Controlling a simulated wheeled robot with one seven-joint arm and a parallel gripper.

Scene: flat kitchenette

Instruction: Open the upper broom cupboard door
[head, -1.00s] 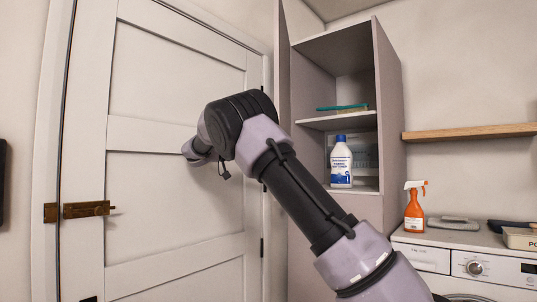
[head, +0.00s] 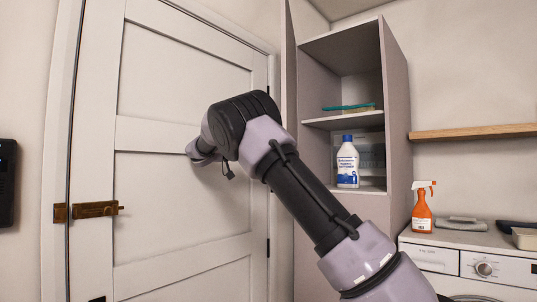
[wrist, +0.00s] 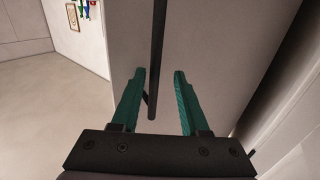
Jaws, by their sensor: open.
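The tall broom cupboard (head: 398,130) stands right of the white room door in the head view. Its upper compartment is open to view. The upper cupboard door (head: 289,75) shows as a narrow, nearly edge-on panel at the compartment's left, swung out. In the wrist view a pale panel (wrist: 205,45), seemingly this door, carries a dark vertical bar handle (wrist: 157,50). My gripper (wrist: 156,75) has two green fingers, apart, with the handle's lower end showing between them. I cannot tell if they touch it. In the head view my arm hides the fingers.
A white bottle (head: 347,163) and a teal-topped brush (head: 350,107) are on the cupboard shelves. A white panelled door (head: 180,80) with a brass latch (head: 95,209) is behind my arm. An orange spray bottle (head: 422,212) stands on the counter over the washing machine (head: 490,267).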

